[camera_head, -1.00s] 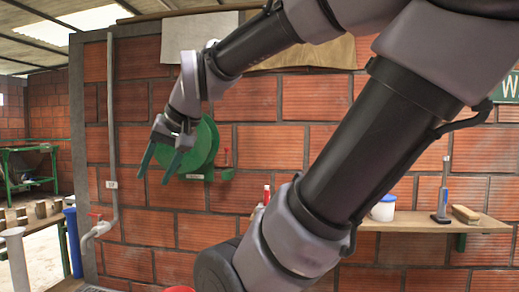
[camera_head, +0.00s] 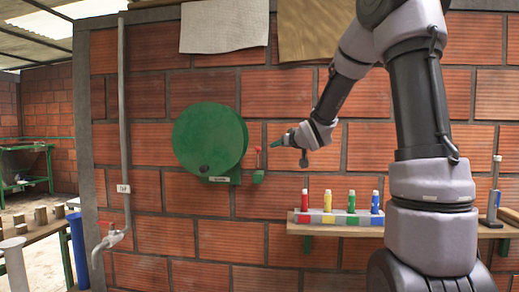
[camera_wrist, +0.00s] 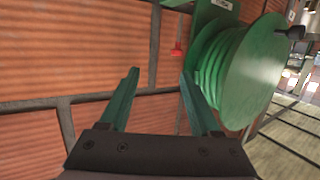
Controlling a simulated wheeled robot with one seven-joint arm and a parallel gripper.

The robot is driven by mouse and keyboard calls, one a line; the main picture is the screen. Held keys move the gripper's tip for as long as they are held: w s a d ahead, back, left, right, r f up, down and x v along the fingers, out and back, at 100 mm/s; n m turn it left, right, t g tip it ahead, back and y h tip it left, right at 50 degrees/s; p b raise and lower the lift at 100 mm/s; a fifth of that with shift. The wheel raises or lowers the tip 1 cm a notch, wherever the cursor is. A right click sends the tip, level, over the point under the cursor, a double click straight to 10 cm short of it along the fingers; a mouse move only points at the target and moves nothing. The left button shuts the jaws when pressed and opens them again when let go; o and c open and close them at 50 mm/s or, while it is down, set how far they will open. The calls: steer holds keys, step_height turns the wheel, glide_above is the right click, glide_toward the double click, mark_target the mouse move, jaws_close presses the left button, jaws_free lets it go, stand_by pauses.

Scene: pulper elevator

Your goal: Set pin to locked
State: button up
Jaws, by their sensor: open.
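A green round drum (camera_head: 209,138) is mounted on the brick wall, with a small label (camera_head: 218,179) below it. A thin pin with a red top (camera_head: 258,150) stands on a green bracket (camera_head: 258,177) just right of the drum. My gripper (camera_head: 277,142) is just right of the pin, pointing left, apart from it as far as I can tell. In the wrist view my gripper (camera_wrist: 160,73) is open and empty. There the drum's ribbed side (camera_wrist: 215,70) is beyond the right finger, and the red part (camera_wrist: 178,50) shows beyond the fingertips, between them.
A wall shelf (camera_head: 330,229) below my arm holds several coloured bottles (camera_head: 327,203). A grey pipe (camera_head: 122,110) with a red-handled tap (camera_head: 108,231) runs down the wall at left. The wall below the drum is clear.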

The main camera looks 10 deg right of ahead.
mark_target(259, 148)
steer(key=w+a+y, duration=0.1)
steer(key=w+a, duration=0.1)
steer(key=w, duration=0.3)
steer(key=w+a+f+n+t+y, duration=0.1)
steer(key=w+a, duration=0.1)
steer(key=w, duration=0.3)
steer(key=w+a+f+n+y, duration=0.1)
steer(key=w+a, duration=0.1)
steer(key=w, duration=0.3)
steer(key=shift+w+a+f+t+y, duration=0.1)
steer(key=shift+w+a+t+y, duration=0.05)
steer(key=shift+a+t+y, duration=0.2)
steer(key=shift+d, duration=0.1)
jaws_close()
stand_by(0.7)
